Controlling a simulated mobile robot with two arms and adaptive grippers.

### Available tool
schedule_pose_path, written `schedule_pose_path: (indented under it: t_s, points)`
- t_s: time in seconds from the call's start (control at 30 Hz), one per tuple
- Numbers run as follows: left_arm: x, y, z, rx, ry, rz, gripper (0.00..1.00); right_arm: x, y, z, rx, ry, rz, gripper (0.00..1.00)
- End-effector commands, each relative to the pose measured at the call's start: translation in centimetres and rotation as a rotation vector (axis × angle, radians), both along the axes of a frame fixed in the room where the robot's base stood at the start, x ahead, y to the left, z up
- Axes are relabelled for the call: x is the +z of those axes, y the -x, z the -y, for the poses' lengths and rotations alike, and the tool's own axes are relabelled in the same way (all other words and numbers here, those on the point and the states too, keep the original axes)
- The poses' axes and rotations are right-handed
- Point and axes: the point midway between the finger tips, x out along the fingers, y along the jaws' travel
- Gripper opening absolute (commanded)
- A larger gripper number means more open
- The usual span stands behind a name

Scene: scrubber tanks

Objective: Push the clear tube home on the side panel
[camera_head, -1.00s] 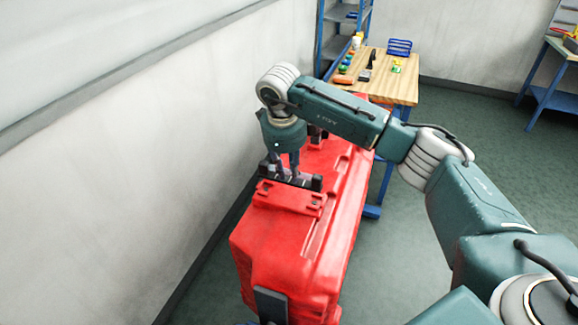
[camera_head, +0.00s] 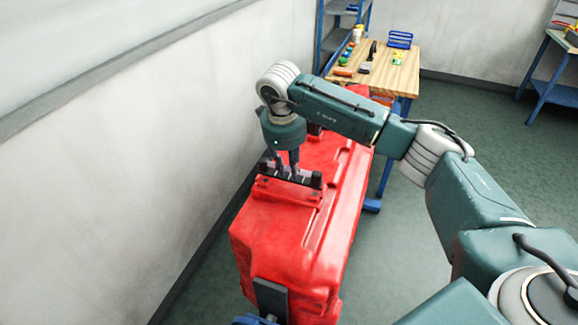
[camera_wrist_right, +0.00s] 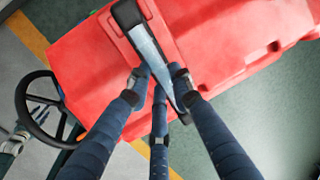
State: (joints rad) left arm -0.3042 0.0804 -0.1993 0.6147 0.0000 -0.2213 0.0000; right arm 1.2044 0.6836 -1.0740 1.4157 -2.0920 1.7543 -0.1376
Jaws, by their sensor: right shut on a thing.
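The clear tube (camera_wrist_right: 150,49) shows in the right wrist view as a pale, see-through bar between two black end blocks, lying across the top of the red tank body (camera_wrist_right: 215,35). In the head view it sits on the red body (camera_head: 275,235), mostly hidden by my fingers and the black holder (camera_head: 316,180). My right gripper (camera_head: 286,172) points down from above, its fingers closed around the tube near its middle. The wrist view shows the fingertips (camera_wrist_right: 160,85) on both sides of it. I cannot tell how fully the tube is seated. My left gripper is not in view.
A pale wall (camera_head: 120,170) runs close along the left of the red body. A wooden bench (camera_head: 390,78) with small items stands behind it. A black steering wheel (camera_wrist_right: 38,108) shows at left in the wrist view.

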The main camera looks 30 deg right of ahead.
Motion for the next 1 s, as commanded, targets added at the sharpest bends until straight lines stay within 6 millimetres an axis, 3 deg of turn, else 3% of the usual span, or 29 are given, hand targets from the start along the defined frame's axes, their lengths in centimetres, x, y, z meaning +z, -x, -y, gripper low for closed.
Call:
schedule_pose_path:
  t_s: [0.23, 1.0]
  points:
    - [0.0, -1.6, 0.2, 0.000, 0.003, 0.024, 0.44, -0.2, 0.0, 0.0, 0.000, 0.000, 0.001, 0.00]
    - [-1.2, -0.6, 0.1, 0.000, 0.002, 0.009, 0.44, -1.6, 0.0, 0.0, 0.000, 0.001, 0.001, 0.00]
